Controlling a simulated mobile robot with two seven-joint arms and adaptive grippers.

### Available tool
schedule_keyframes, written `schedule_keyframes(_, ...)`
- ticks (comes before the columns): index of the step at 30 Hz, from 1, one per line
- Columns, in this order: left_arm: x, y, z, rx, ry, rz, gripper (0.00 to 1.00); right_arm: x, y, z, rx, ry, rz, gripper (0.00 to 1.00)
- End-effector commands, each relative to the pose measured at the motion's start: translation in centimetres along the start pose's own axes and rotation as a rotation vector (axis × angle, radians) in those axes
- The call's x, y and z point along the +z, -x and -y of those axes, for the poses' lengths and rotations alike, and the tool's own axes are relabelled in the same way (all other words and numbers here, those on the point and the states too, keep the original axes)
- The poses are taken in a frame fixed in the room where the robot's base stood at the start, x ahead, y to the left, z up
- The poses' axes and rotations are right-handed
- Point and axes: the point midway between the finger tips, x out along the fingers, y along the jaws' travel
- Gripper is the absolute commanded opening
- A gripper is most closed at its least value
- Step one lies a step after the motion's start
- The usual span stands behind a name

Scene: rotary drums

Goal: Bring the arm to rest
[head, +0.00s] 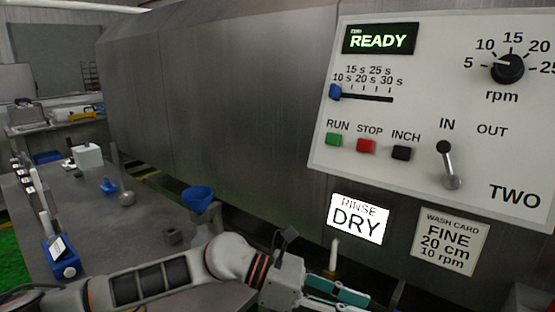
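My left arm (160,282) comes in low from the left and reaches to the front of the control panel's base. Its gripper (350,298) is at the bottom edge, with teal finger pads pointing right. The lower finger is partly cut off, so I cannot tell how far apart the fingers are. I see nothing clearly held. A pale upright stick with a brass-coloured base (333,258) shows just behind the gripper; I cannot tell whether they touch. My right gripper is not in view.
The panel (440,192) reads READY and bears a slider, buttons, a lever and an rpm knob. A lit RINSE/DRY sign (357,219) and wash card (450,246) are below. A grey bench (95,215) at left holds a blue funnel (198,196) and several small items.

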Motion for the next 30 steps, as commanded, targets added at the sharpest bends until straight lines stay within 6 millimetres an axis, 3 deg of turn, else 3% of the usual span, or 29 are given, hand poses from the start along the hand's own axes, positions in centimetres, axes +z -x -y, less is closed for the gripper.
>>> schedule_keyframes(4, 2.0, -1.2, 1.3, -0.024, 0.281, 0.262, 0.24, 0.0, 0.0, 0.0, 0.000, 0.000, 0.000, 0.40)
schedule_keyframes(9, 3.3, 0.0, 0.4, -0.032, 0.620, 0.543, 0.24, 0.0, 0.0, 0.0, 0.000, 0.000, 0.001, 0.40)
schedule_keyframes(13, 2.5, 2.2, -1.4, -0.029, 0.891, 0.750, 0.24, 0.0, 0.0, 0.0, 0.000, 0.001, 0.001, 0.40)
schedule_keyframes(16, 0.5, 4.3, -3.1, -0.021, 1.103, 0.906, 0.24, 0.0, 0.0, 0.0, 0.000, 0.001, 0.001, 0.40)
schedule_keyframes(20, -3.9, 7.4, -5.1, -0.002, 1.382, 1.109, 0.24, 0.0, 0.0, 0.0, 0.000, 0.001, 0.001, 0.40)
schedule_keyframes(23, -8.7, 9.8, -6.2, 0.021, 1.594, 1.264, 0.24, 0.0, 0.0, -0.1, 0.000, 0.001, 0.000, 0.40)
schedule_keyframes(27, -16.9, 12.9, -6.3, 0.064, 1.884, 1.484, 0.24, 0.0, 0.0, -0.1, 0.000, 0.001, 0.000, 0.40)
schedule_keyframes(30, -23.5, 14.8, -5.1, 0.102, 2.078, 1.643, 0.24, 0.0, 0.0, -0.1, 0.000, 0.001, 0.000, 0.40)
